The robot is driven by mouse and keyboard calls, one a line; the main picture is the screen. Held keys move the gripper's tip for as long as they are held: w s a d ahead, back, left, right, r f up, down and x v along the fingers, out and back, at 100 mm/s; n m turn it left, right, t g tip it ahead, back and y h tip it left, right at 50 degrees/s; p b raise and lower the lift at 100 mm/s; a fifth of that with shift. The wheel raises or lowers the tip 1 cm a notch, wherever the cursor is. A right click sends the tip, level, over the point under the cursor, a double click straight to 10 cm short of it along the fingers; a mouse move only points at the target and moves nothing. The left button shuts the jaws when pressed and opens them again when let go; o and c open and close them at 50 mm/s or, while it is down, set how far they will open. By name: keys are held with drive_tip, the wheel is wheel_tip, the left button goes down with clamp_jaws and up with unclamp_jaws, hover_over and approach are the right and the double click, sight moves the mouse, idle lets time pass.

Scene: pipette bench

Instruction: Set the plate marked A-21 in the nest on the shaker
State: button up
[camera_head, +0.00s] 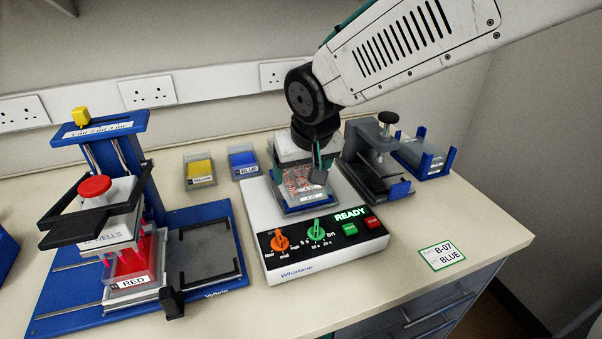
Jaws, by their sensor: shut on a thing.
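My gripper (318,172) is shut on a clear plate (298,180) with reddish contents, directly over the shaker (330,255). The small label on the plate's front is too small to read, so I cannot tell if it is A-21. The nest (305,207) on top of the shaker shows as a greyish-blue edge under the plate. The plate looks level and in or just above the nest; I cannot tell whether it rests there. The shaker's display reads READY, with an orange knob, a green knob, and green and red buttons.
At left stands a blue pipetting stand (215,220) with a RED trough (135,285). Yellow (200,172) and blue (243,162) tip boxes sit behind. Right are a grey press-like device (375,160) and a blue holder (440,160) with a clear plate. A card (442,253) reads B-07, BLUE.

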sight(302, 169)
drive_tip(key=w, duration=0.3)
drive_tip(key=shift+w+f, duration=0.15)
drive_tip(key=shift+w, duration=0.15)
drive_tip(key=shift+w+f, duration=0.1)
drive_tip(key=shift+f, duration=1.65)
drive_tip(key=shift+f, duration=0.1)
drive_tip(key=shift+f, duration=0.15)
drive_tip(key=o, duration=1)
